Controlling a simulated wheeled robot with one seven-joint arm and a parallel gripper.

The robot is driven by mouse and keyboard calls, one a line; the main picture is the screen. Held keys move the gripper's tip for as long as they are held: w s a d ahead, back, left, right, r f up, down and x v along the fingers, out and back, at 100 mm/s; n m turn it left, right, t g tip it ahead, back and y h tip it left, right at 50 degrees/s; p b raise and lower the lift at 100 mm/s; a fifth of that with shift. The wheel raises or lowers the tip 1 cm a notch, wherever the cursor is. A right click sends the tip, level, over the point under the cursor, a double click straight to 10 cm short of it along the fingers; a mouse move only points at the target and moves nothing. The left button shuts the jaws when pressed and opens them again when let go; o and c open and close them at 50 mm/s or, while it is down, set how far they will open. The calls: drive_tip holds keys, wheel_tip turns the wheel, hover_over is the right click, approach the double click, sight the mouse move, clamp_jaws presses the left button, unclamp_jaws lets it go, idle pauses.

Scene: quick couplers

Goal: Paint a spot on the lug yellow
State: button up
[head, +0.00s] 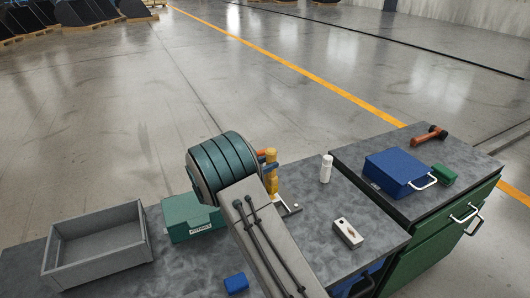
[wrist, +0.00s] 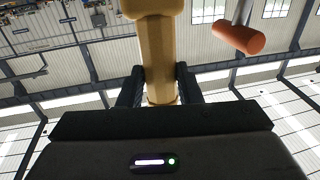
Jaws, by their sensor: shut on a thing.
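In the wrist view my gripper (wrist: 159,76) has its two dark fingers on either side of a tan-yellow column-like thing (wrist: 158,45), shut on it. In the head view a yellow upright piece (head: 271,184) shows just past my arm and looks like the same thing. A metal plate (head: 290,208) lies at its foot, partly hidden by my arm. I cannot tell which part is the lug. A white upright cylinder (head: 326,169) stands on the bench to the right. My gripper is mostly hidden behind my arm in the head view.
An orange handle (wrist: 238,38) is close to the right of the held thing. On the bench are a grey open tray (head: 144,235), a teal box (head: 188,218), a holed metal block (head: 348,233) and a small blue block (head: 236,283). A blue case (head: 395,172) sits on the right cabinet.

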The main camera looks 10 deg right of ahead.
drive_tip(key=shift+d+r+p, duration=0.1)
drive_tip(key=shift+r+p, duration=0.7)
drive_tip(key=shift+r, duration=0.85)
drive_tip(key=shift+d, duration=0.1)
drive_tip(key=shift+s+d+r+t, duration=0.15)
drive_tip(key=shift+d+t, duration=0.05)
drive_tip(key=shift+t, duration=0.1)
drive_tip(key=s+d+n+t+y, duration=0.2)
drive_tip(key=n+t+y, duration=0.1)
drive_tip(key=n+t, duration=0.1)
drive_tip(key=n+t+y, duration=0.5)
drive_tip(key=n+y, duration=0.1)
drive_tip(key=y, duration=0.2)
approach(268, 155)
drive_tip(key=shift+w+d+f, duration=0.15)
drive_tip(key=shift+d+f, duration=1.4)
drive_tip(key=shift+d, duration=0.25)
